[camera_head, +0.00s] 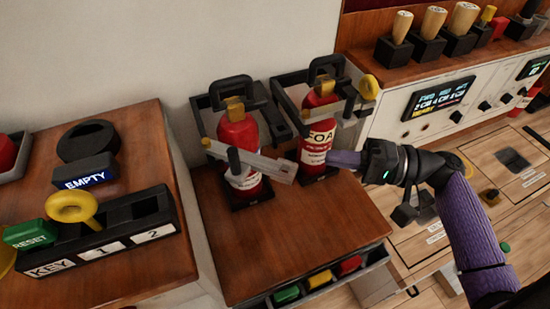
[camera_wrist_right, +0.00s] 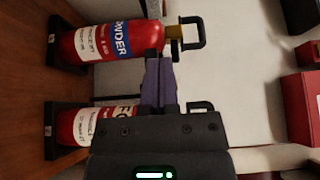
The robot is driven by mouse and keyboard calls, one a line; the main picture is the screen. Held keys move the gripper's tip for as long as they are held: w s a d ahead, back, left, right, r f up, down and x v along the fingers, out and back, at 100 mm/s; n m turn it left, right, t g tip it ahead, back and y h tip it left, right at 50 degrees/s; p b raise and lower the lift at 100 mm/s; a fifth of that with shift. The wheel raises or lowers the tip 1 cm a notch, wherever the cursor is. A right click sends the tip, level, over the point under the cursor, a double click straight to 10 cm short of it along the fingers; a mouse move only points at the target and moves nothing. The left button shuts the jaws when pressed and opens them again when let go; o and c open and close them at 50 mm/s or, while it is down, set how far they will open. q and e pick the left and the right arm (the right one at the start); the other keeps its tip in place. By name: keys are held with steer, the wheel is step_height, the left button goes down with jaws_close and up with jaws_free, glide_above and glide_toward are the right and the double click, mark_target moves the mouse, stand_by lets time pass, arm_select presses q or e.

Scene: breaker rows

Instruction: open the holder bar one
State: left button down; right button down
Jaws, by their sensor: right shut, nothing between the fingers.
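Two red fire extinguishers stand in dark holders on a wooden cabinet top. The left extinguisher (camera_head: 237,135) has a grey bar (camera_head: 262,165) across its front; the right one, labelled FOA… (camera_head: 318,137), has another bar with a yellow knob (camera_head: 369,87). Which bar is number one is not readable. My right gripper (camera_head: 334,158) is shut and empty, its purple fingers in front of the right extinguisher, close to the right end of the left bar; contact cannot be told. In the right wrist view the fingers (camera_wrist_right: 160,80) point between the POWDER extinguisher (camera_wrist_right: 112,42) and the other (camera_wrist_right: 88,125). My left gripper is out of view.
A key rack (camera_head: 95,232) with a yellow ring key and a green RESET block (camera_head: 31,234) is at the left. A console with a display (camera_head: 440,97) stands at the right.

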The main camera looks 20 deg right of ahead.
steer(key=b, duration=0.1)
glide_toward(243, 156)
steer(key=w+a, duration=0.3)
steer(key=w, duration=0.1)
steer(key=shift+a+f, duration=0.1)
steer(key=shift+f, duration=0.05)
